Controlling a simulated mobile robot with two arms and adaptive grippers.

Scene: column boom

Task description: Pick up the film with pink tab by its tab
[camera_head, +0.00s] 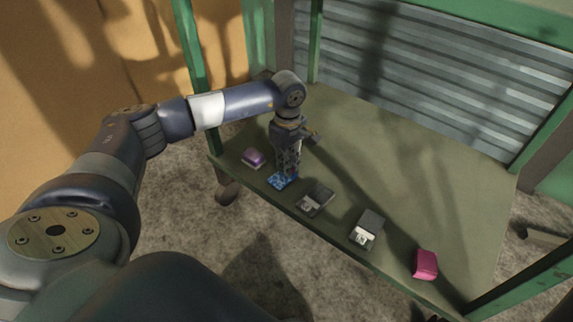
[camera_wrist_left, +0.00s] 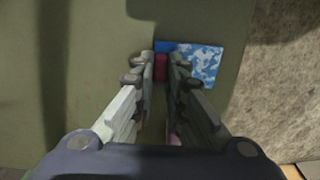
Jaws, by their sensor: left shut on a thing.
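The film (camera_head: 280,181) is a small flat blue-and-white patterned sheet near the front edge of the table. It also shows in the left wrist view (camera_wrist_left: 205,62), lying to the right of the fingertips. Its pink-red tab (camera_wrist_left: 161,68) sits between the two fingers. My left gripper (camera_head: 289,174) points down at the film, and in the left wrist view its fingers (camera_wrist_left: 161,62) are shut on the tab. The gripper hides the tab in the head view. The film looks flat on the table or very close to it; I cannot tell which. My right gripper is not in view.
On the green table (camera_head: 400,165), a purple block (camera_head: 252,158) lies left of the film. Two dark-grey items with light parts (camera_head: 314,201) (camera_head: 367,229) and a pink block (camera_head: 426,264) lie to the right. Green posts and a corrugated panel (camera_head: 400,75) stand behind. The table's middle is clear.

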